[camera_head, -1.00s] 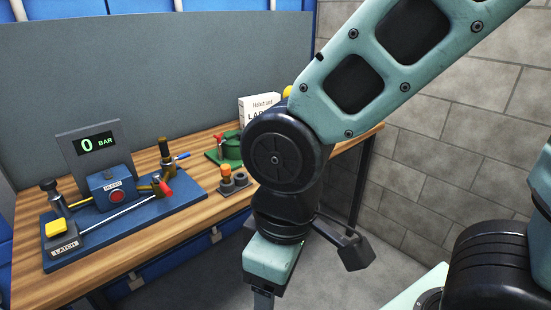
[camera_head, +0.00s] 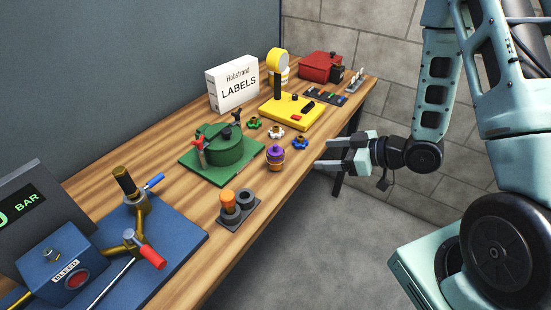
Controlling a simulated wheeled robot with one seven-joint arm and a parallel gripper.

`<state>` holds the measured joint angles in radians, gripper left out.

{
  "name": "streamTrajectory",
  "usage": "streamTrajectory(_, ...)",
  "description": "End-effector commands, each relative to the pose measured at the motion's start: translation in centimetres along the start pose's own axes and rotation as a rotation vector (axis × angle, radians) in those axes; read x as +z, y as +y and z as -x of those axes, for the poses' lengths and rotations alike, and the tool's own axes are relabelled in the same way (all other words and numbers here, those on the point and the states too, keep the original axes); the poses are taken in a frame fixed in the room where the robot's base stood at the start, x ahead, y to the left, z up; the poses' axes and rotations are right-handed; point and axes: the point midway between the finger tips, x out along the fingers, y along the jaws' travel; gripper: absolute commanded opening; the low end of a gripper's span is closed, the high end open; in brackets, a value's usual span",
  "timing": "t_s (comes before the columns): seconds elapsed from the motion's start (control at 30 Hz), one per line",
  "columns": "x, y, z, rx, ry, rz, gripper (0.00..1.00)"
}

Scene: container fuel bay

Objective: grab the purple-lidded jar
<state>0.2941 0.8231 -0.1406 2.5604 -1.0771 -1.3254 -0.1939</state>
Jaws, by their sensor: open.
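The purple-lidded jar (camera_head: 275,156) stands upright near the front edge of the wooden bench, with an orange-brown body under its purple lid. My gripper (camera_head: 326,156) is to the right of the jar, at about the bench's front edge. Its two fingers point left toward the jar and are apart, with nothing between them. A gap separates the fingertips from the jar.
On the wooden bench (camera_head: 187,130), a green fixture (camera_head: 212,151) stands left of the jar and a grey holder with an orange-topped piece (camera_head: 238,207) stands in front-left. Several small coloured knobs (camera_head: 276,131) lie behind it. A yellow device (camera_head: 291,110) and label box (camera_head: 233,85) stand farther back.

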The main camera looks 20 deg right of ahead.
Motion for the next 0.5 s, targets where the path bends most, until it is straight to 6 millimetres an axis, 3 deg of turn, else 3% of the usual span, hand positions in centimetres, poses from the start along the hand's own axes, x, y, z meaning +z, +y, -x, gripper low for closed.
streamTrajectory(0.17, 0.3, 0.1, 0.3, -0.004, 0.052, -0.017, 0.69)
streamTrajectory(0.5, 0.3, 0.1, -3.0, -0.005, 0.055, -0.012, 0.69)
